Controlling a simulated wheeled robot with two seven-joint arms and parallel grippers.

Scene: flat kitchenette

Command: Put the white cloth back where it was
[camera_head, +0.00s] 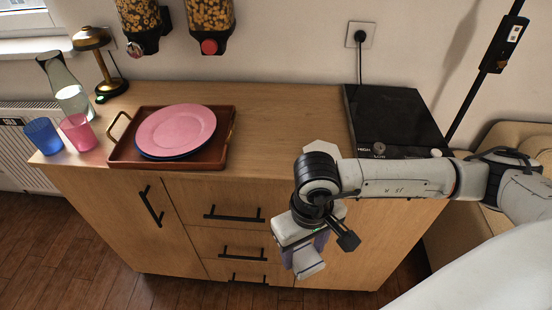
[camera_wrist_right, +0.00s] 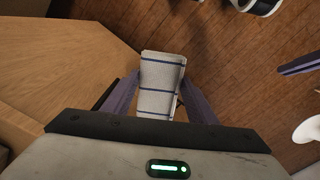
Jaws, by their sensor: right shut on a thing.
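The white cloth, with thin dark blue stripes, hangs from my right gripper (camera_head: 309,248). In the right wrist view the cloth (camera_wrist_right: 162,80) lies between the two purple fingers, which are shut on it. In the head view a small pale part of the cloth (camera_head: 309,266) shows below the gripper. The gripper is in front of the wooden cabinet (camera_head: 330,262), below the level of its top. My left gripper does not show.
A brown tray (camera_head: 222,148) with a pink plate (camera_head: 176,129) stands on the cabinet. Left of it are a blue cup (camera_head: 43,136), a pink cup (camera_head: 78,132) and a glass carafe (camera_head: 66,86). A black hob (camera_head: 394,113) is at the right. The middle of the top is clear.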

